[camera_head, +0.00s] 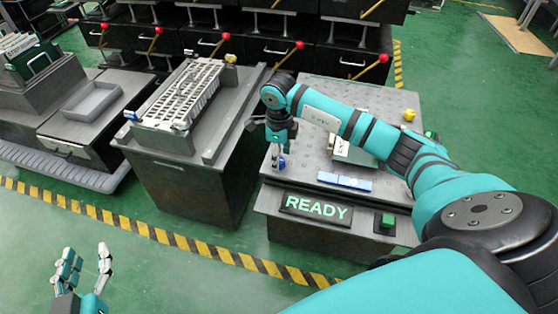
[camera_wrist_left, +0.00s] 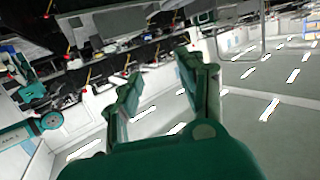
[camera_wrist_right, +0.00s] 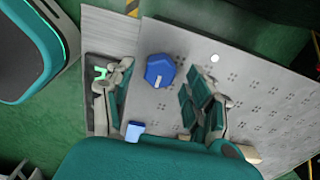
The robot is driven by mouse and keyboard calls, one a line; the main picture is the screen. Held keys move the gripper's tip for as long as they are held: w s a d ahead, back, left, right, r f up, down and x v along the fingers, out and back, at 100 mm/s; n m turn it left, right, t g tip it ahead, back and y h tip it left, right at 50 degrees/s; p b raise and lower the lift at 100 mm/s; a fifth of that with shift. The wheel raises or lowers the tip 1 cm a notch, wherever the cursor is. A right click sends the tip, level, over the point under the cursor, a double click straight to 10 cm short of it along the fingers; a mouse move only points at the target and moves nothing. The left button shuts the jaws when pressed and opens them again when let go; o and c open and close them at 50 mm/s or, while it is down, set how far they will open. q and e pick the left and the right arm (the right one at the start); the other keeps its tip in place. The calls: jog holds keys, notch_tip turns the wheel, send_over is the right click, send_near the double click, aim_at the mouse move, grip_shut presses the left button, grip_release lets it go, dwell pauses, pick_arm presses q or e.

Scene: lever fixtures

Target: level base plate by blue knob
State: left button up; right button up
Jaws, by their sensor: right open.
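The grey base plate (camera_head: 385,100), dotted with small holes, tops the right-hand station; it also fills much of the right wrist view (camera_wrist_right: 262,112). The blue knob (camera_head: 281,162) sits at its front left corner, and it shows as a rounded blue cap in the right wrist view (camera_wrist_right: 160,71). My right gripper (camera_head: 281,148) points down just above the knob. It is open and empty, with the knob ahead, between the lines of its fingers; contact cannot be made out. My left gripper (camera_head: 86,262) is open and empty, low at the left, away from the stations.
A blue-and-white bar (camera_head: 344,181) lies near the plate's front edge. Below are a READY sign (camera_head: 316,207) and a green button (camera_head: 387,221). A yellow knob (camera_head: 409,115) is at the back right. Another station with a slotted rack (camera_head: 182,92) stands to the left.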

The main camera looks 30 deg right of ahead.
jog(key=shift+f, duration=0.7)
pick_arm(q)
jog(key=shift+w+d+r+t, duration=0.1)
jog(key=shift+r+t, duration=0.2)
jog(key=shift+r, duration=0.15)
jog(key=shift+w+d+r+t, duration=0.1)
jog(key=shift+r+t, duration=0.2)
jog(key=shift+r, duration=0.1)
pick_arm(e)
grip_shut()
